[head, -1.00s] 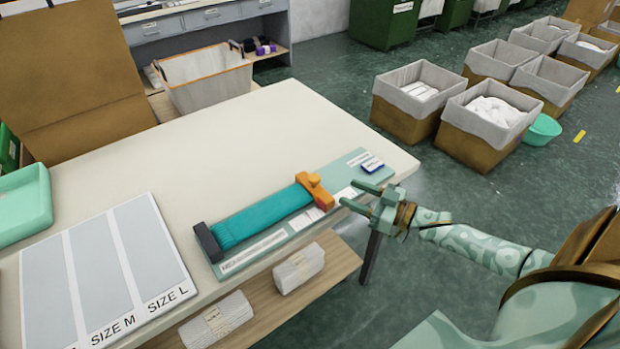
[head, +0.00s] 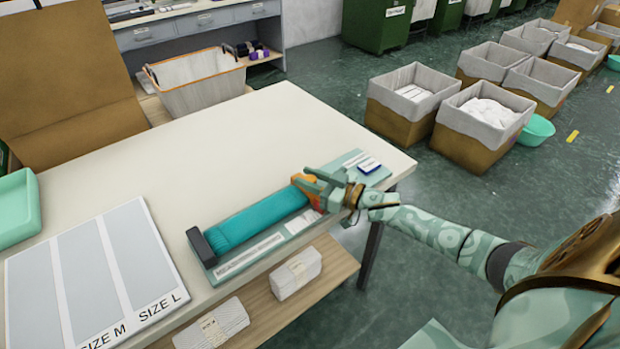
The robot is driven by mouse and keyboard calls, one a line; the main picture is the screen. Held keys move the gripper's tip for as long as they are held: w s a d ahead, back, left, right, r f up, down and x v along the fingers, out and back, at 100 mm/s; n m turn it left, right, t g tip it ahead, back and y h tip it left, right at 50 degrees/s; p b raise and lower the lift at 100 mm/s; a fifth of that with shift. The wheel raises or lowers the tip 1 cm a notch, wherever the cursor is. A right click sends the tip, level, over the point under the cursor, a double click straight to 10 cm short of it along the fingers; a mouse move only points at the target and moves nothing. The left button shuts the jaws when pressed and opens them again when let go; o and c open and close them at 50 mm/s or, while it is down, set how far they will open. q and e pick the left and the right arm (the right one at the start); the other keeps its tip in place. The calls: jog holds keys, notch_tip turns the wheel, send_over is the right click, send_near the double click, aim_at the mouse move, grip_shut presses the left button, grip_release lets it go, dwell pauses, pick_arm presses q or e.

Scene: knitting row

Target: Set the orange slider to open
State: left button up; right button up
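The orange slider (head: 299,178) sits at the right end of a teal knitted strip (head: 258,217) on a flat pale green board on the table. My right gripper (head: 304,177) is over the slider, with its fingers at the orange part and hiding much of it. Whether the fingers are closed on it or only straddle it, I cannot tell. A dark end block (head: 201,246) stands at the strip's left end. A small blue and white block (head: 369,165) lies on the board's right end. My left gripper is not in view.
A size chart board (head: 90,275) and a green tray (head: 18,208) are on the table's left. The white tabletop (head: 240,140) behind the strip is clear. White bundles (head: 297,272) lie on a lower shelf. Lined boxes (head: 483,120) stand on the floor.

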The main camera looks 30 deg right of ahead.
grip_shut()
jog(key=d+b, duration=0.1)
jog(key=d, duration=0.2)
jog(key=d+b, duration=0.1)
jog(key=d, duration=0.2)
jog(key=d+b, duration=0.1)
jog(key=d, duration=0.2)
jog(key=shift+w+d+f, duration=0.25)
jog(key=shift+w+d, duration=0.05)
jog(key=shift+w, duration=0.05)
jog(key=shift+d+r, duration=0.1)
jog(key=shift+d, duration=0.25)
jog(key=shift+r, duration=0.2)
jog(key=o, duration=0.6)
grip_release()
jog(key=shift+d, duration=0.2)
jog(key=p+v, duration=0.3)
jog(key=v, duration=1.3)
jog(key=shift+s, duration=0.15)
